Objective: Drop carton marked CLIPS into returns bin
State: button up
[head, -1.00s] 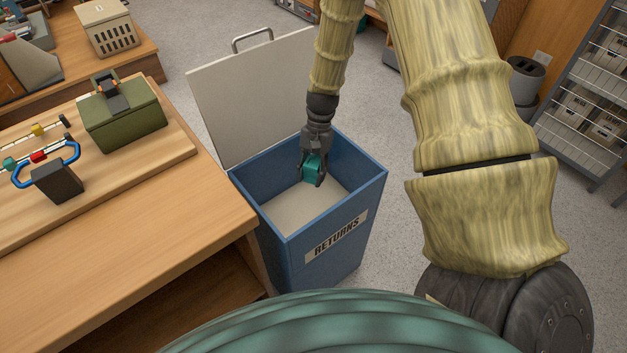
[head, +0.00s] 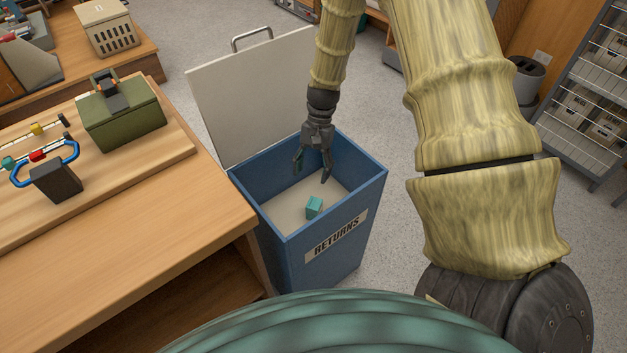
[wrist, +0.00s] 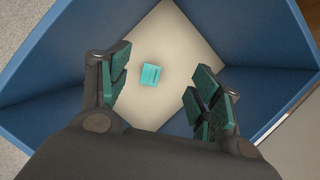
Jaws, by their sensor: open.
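The small teal carton (head: 314,207) lies inside the blue returns bin (head: 313,262), on its pale floor. It also shows in the wrist view (wrist: 150,75), below and between my fingers. No lettering on it can be read. My gripper (head: 313,175) is open and empty, pointing down into the bin's opening, above and apart from the carton. In the wrist view my gripper (wrist: 157,98) has its two green-padded fingers wide apart. The bin has a RETURNS label on its front, and its pale lid (head: 245,95) stands open.
A wooden counter (head: 150,245) stands left of the bin, close to it. On it are a green box (head: 122,122) and a dark block with a blue loop (head: 55,180). A wire shelf rack (head: 590,110) stands at the right. Grey floor around the bin is clear.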

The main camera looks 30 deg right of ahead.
jog(key=v, duration=1)
jog(key=shift+r, duration=0.35)
